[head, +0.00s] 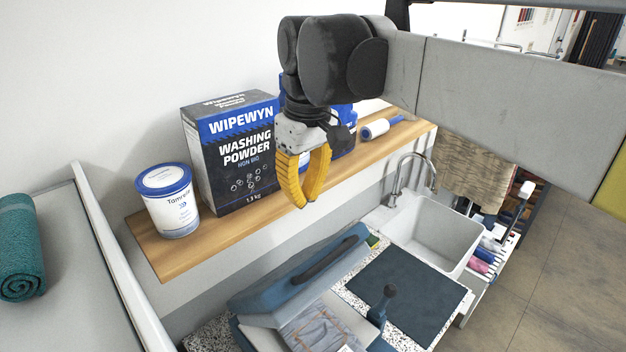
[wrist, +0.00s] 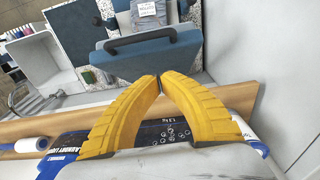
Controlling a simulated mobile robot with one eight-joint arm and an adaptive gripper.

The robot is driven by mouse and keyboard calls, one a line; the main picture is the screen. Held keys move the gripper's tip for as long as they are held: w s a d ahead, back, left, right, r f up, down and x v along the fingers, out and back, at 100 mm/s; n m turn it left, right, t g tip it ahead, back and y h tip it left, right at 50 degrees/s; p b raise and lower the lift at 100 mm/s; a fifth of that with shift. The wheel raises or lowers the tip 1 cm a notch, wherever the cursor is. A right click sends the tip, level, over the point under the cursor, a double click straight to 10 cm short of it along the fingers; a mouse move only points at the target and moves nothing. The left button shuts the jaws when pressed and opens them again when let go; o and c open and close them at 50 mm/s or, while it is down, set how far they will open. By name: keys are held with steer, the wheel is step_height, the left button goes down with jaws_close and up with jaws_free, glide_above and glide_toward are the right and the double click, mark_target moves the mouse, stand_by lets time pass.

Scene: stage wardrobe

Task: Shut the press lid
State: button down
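The press stands on the speckled counter, low in the head view. Its blue lid (head: 300,277) is raised and tilted back, with a dark bar handle (head: 328,261) along it. Folded jeans (head: 318,333) lie on the bed below. The wrist view shows the lid (wrist: 150,55), its handle (wrist: 140,40) and a labelled grey-blue cloth (wrist: 148,12). My gripper (head: 302,206) hangs above the shelf's front edge, higher than the lid and apart from it. In the wrist view its yellow fingertips (wrist: 159,77) meet with nothing between them.
A wooden shelf (head: 165,259) holds a white tub (head: 172,213), a washing powder box (head: 230,160) and a lint roller (head: 376,129). A dark mat (head: 405,294) and a sink (head: 432,230) lie right of the press. A rolled teal towel (head: 18,248) is at far left.

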glide_above(295, 271)
steer(key=w+d, duration=0.1)
steer(key=w, duration=0.2)
steer(key=f, duration=0.9)
steer(key=shift+s+f+p, duration=0.2)
steer(key=shift+f+p, duration=0.1)
steer(key=shift+f, duration=0.05)
steer(key=s+d+f, duration=0.1)
steer(key=d+f, duration=0.1)
steer(key=shift+s+f+p, duration=0.35)
steer(key=shift+s+f, duration=0.05)
steer(key=shift+f, duration=0.2)
